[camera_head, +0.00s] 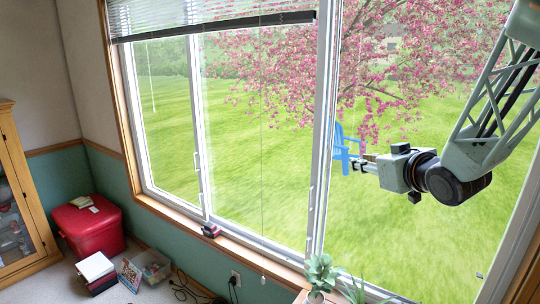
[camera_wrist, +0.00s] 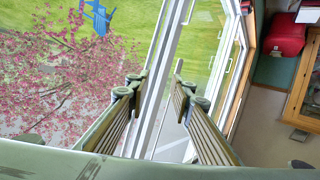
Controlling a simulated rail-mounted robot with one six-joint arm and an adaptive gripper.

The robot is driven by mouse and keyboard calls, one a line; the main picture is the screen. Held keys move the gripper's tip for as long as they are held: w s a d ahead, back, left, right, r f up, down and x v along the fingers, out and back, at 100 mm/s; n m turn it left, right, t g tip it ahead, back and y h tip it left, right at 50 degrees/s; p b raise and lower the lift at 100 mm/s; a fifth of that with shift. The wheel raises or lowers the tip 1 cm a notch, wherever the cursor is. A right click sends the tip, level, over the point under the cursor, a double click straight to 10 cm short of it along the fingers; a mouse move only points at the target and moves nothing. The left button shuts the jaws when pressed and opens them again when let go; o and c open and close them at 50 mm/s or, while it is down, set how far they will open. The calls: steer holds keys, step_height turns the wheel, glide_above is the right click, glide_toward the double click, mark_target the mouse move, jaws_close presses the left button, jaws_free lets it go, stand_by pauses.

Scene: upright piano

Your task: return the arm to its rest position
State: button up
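My arm comes in from the upper right of the head view, bent at a dark joint, with my gripper (camera_head: 352,163) pointing left in front of the window. In the wrist view, the two ribbed fingers of my gripper (camera_wrist: 157,78) stand apart with an empty gap between them. The window frame shows beyond that gap. My gripper holds nothing and seems clear of the window frame, though the exact distance is hard to judge.
The large window (camera_head: 325,130) has a wooden sill (camera_head: 250,248) with a small dark object (camera_head: 211,230) on it. Plants (camera_head: 322,272) stand below my gripper. A red chest (camera_head: 88,226), books (camera_head: 96,267), a clear bin (camera_head: 153,266) and a wooden cabinet (camera_head: 22,190) are at left.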

steer(key=s+a+f+m+g+h, duration=0.1)
steer(key=s+a+g, duration=0.1)
steer(key=s, duration=1.5)
steer(key=s+a+f+m+g+h+b, duration=0.1)
steer(key=s+a+g, duration=0.2)
steer(key=s, duration=1.4)
steer(key=s+a+f+m+g+h+b, duration=0.1)
steer(key=s+g, duration=0.4)
steer(key=s, duration=1.3)
steer(key=shift+a+m, duration=0.6)
steer(key=shift+a, duration=0.15)
steer(key=shift+d+f, duration=0.1)
